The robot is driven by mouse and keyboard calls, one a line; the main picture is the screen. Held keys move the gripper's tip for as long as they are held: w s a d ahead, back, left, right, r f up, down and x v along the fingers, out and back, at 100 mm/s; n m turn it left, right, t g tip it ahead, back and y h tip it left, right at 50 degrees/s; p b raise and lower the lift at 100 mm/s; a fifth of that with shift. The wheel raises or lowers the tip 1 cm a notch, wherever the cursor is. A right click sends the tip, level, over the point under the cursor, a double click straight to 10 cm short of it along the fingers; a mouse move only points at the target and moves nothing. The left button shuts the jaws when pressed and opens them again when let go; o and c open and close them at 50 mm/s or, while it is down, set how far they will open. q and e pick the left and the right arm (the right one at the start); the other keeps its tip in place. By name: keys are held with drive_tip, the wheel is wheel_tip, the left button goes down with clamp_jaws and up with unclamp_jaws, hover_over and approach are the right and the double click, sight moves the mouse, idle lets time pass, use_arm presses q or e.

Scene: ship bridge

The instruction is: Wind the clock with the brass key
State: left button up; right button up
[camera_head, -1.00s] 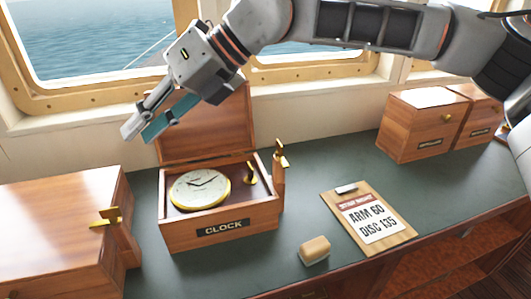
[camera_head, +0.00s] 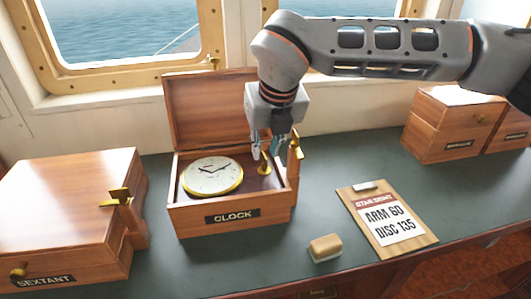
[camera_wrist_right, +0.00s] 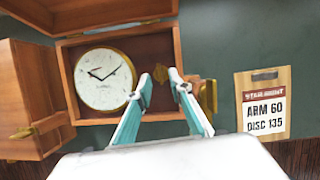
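The clock (camera_head: 212,176) has a white round dial with a brass rim and lies face up in an open wooden box (camera_head: 190,222) labelled CLOCK. It also shows in the right wrist view (camera_wrist_right: 103,78). A small brass piece, which looks like the key (camera_head: 264,168), stands in the box right of the dial. My right gripper (camera_head: 265,153) points down over the box's right part, its fingers apart and empty. My left gripper is out of view.
A brass latch (camera_head: 295,147) rises at the box's right side, close to my right gripper. The open lid (camera_head: 205,105) stands behind. A sextant box (camera_head: 60,220) is at left, a clipboard (camera_head: 388,220) and an eraser-like block (camera_head: 325,248) at right front.

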sight(264, 162)
drive_tip(key=shift+x, duration=1.4)
clamp_jaws()
drive_tip(key=shift+n, duration=0.4)
